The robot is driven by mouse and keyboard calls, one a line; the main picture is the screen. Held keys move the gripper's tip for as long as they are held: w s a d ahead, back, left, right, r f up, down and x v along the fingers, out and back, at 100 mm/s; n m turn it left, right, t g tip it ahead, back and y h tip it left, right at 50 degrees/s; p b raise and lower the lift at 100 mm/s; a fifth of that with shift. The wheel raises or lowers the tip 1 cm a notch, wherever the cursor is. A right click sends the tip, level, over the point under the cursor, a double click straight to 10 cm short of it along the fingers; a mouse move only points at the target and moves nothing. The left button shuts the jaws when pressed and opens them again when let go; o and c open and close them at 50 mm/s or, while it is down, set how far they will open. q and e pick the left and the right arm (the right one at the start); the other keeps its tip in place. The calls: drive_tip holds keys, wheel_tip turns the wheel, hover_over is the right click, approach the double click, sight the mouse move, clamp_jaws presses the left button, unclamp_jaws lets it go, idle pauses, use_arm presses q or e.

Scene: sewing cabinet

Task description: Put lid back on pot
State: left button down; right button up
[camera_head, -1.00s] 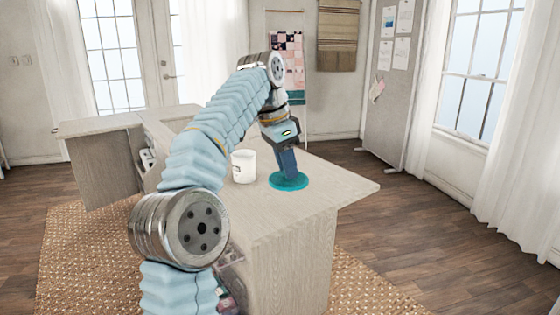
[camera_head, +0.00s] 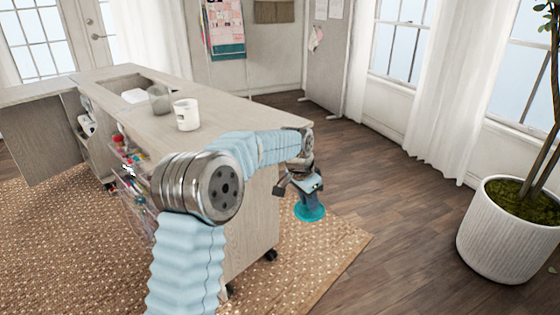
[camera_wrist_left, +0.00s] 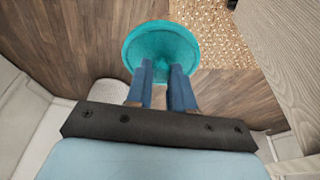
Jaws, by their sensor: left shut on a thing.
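My left gripper (camera_head: 309,203) is shut on a teal round lid (camera_head: 309,214) and holds it beyond the cabinet's right end, apart from the cabinet. In the left wrist view the two blue fingers (camera_wrist_left: 163,68) meet the lid (camera_wrist_left: 160,40) near its middle, with floor and rug behind it. A white cylindrical vessel with a dark mark (camera_head: 186,115) stands upright on the cabinet top, left of my gripper. I cannot tell whether it is the pot. My right gripper is not in view.
The wooden cabinet top (camera_head: 222,108) also holds a grey-green glassy vessel (camera_head: 158,98) and a white item (camera_head: 134,96) behind the white one. A large white planter (camera_head: 507,235) stands at the right. Floor (camera_head: 385,210) between planter and cabinet is clear.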

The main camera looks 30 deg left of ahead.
use_arm(q)
drive_tip(key=s+d+f+n, duration=0.1)
drive_tip(key=s+d+f, duration=0.25)
drive_tip(key=f, duration=0.65)
drive_tip(key=s+d+f+n, duration=0.15)
drive_tip(key=d+f, duration=0.25)
drive_tip(key=f, duration=0.5)
drive_tip(key=s+a+f+n+y, duration=0.1)
drive_tip(key=s+a+f+n, duration=0.2)
drive_tip(key=s+f, duration=0.9)
drive_tip(key=s, duration=0.4)
drive_tip(key=shift+s+a+f, duration=0.2)
drive_tip(key=shift+s+a, duration=0.05)
